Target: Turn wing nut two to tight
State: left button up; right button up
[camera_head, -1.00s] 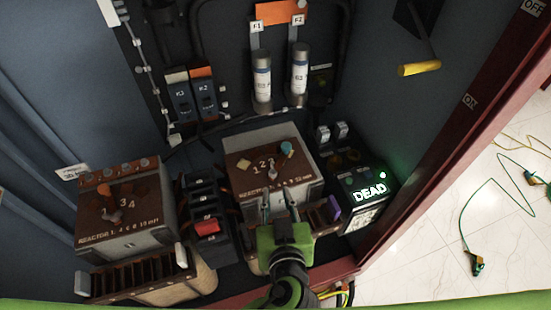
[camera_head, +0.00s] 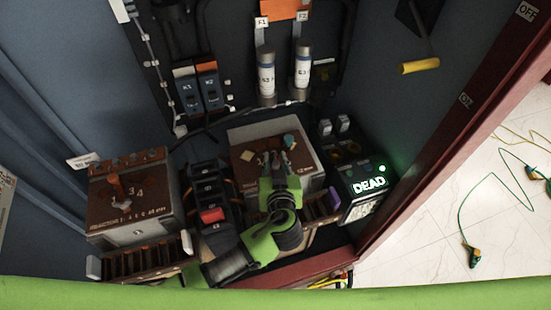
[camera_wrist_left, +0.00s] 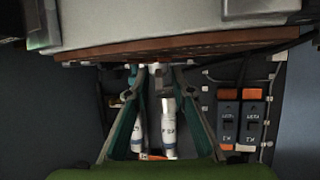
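My left gripper (camera_head: 273,160) reaches over this top from the front. It hides the middle of the top, including the numbers and the wing nut seen there earlier. In the left wrist view, the two teal fingers (camera_wrist_left: 158,78) stand apart, below the brown panel edge (camera_wrist_left: 185,46). Small light metal parts show between them; I cannot tell whether the fingers touch a wing nut. My right gripper is not in view.
A left reactor box (camera_head: 140,232) marked 3 and 4 stands beside a black block with a red switch (camera_head: 212,215). Two fuses (camera_head: 266,78) and breakers (camera_head: 198,90) are on the back wall. A lit DEAD indicator (camera_head: 370,185) stands close to the right box.

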pick_arm(q)
grip_shut()
jog(key=shift+s, duration=0.1)
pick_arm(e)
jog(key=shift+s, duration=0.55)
